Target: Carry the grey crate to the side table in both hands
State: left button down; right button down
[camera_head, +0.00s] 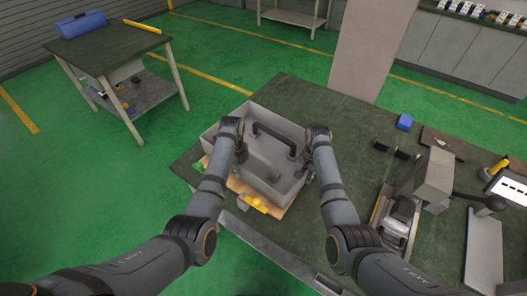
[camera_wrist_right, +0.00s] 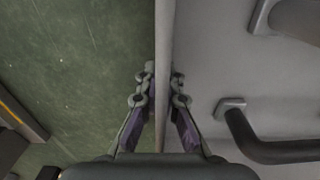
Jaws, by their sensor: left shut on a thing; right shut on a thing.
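The grey crate (camera_head: 265,187) is at the left end of the dark green workbench (camera_head: 300,93) in the head view. It looks level; I cannot tell if it touches the bench top. A dark bent handle-like bar (camera_head: 275,138) and grey parts are in it. My left gripper (camera_head: 229,135) is at its left side, its fingers hidden by the wrist. My right gripper (camera_wrist_right: 163,88) is shut on the crate's right wall, one finger each side of the thin rim (camera_wrist_right: 164,40). The side table (camera_head: 105,45) stands apart at the upper left.
A blue case (camera_head: 82,24) and a yellow bar (camera_head: 142,26) are on the side table, with bare top in front. A tan board (camera_head: 275,211) and yellow item (camera_head: 254,202) are by the crate's front. A grey machine (camera_head: 432,178) stands to the right. Green floor is clear between tables.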

pick_arm(q)
jog(key=shift+w+r, duration=0.1)
jog(key=shift+r, duration=0.1)
pick_arm(e)
jog(key=shift+w+r, duration=0.1)
jog(key=shift+r, duration=0.1)
